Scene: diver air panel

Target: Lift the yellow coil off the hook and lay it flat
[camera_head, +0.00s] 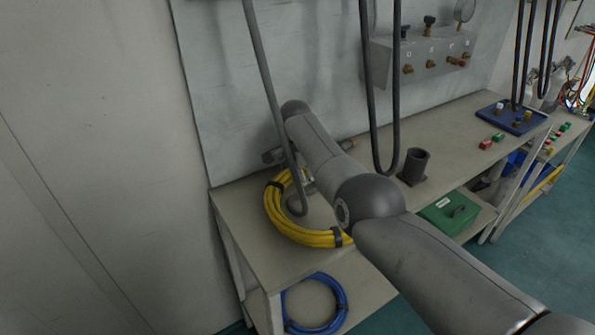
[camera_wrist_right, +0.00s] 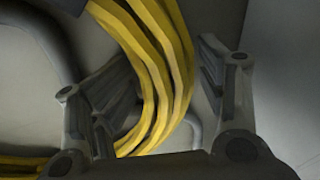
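The yellow coil (camera_head: 302,233) is a ring of several turns with dark ties, at the left end of the bench. The grey hook (camera_head: 268,80) comes down from above, and its curved lower end is at the coil's left part. I cannot tell whether the coil hangs clear or touches the bench top. My right arm covers the coil's upper right part and hides most of its gripper. In the right wrist view my right gripper (camera_wrist_right: 165,62) is open, its fingers on either side of the yellow strands (camera_wrist_right: 160,85). A grey curved rod shows behind. My left gripper is not in view.
The bench top (camera_head: 245,205) is bare around the coil. A dark cup (camera_head: 414,166) stands right of my arm. Dark hoses (camera_head: 368,90) hang in a loop in front of the valve panel (camera_head: 425,60). A blue coil (camera_head: 318,300) and a green box (camera_head: 450,212) are lower down.

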